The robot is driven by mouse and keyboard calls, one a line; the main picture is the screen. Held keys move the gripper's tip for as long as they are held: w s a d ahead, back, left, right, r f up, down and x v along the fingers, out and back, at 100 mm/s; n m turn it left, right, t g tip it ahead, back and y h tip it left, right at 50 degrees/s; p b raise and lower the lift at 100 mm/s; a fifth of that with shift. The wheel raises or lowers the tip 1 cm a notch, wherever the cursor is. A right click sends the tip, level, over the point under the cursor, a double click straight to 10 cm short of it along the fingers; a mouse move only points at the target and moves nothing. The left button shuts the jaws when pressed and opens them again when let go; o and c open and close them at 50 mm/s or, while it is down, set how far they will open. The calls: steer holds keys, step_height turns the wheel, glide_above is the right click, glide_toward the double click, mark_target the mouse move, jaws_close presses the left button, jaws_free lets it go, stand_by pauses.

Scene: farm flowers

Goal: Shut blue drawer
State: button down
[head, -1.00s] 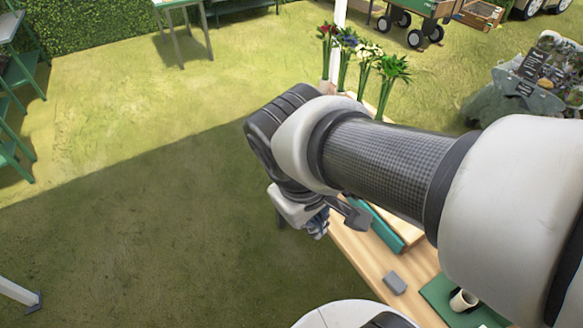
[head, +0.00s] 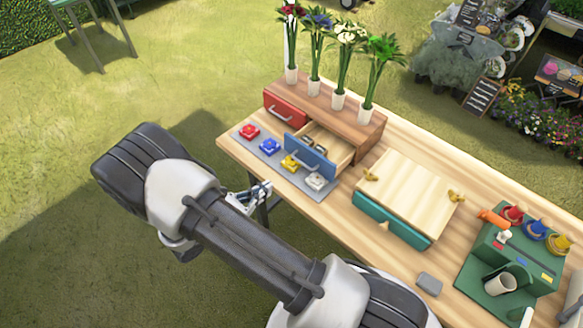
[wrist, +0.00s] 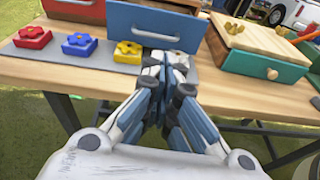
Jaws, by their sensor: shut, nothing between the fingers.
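The blue drawer (head: 310,150) stands pulled out from the wooden drawer unit (head: 365,129) on the table, and small items show inside it. Its front and pale handle face me in the wrist view (wrist: 157,24). My gripper (head: 263,188) is shut and empty, off the table's near edge and in front of the blue drawer.
Red, blue, yellow and white button blocks (head: 269,146) lie on a grey strip before the drawers. Flower vases (head: 338,101) stand on top of the unit. A teal-fronted wooden box (head: 408,198) and a green station (head: 509,270) are to the right.

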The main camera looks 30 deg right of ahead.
steer(key=f, duration=0.1)
steer(key=b, duration=0.3)
glide_toward(317, 150)
steer(key=a+f, duration=0.1)
steer(key=s+a, duration=0.1)
steer(key=shift+s+a+f+n+t, duration=0.2)
steer(key=shift+a+f+n+t, duration=0.1)
steer(key=shift+f+n, duration=0.1)
steer(key=shift+w+d, duration=0.2)
steer(key=shift+d, duration=0.1)
steer(key=shift+d, duration=0.3)
steer(key=x, duration=0.3)
steer(key=r+b+x, duration=0.1)
steer(key=x, duration=0.3)
steer(key=r+x, duration=0.1)
steer(key=x, duration=0.3)
steer(key=shift+d+r+b, duration=0.1)
steer(key=shift+d+b, duration=0.1)
steer(key=shift+b, duration=0.15)
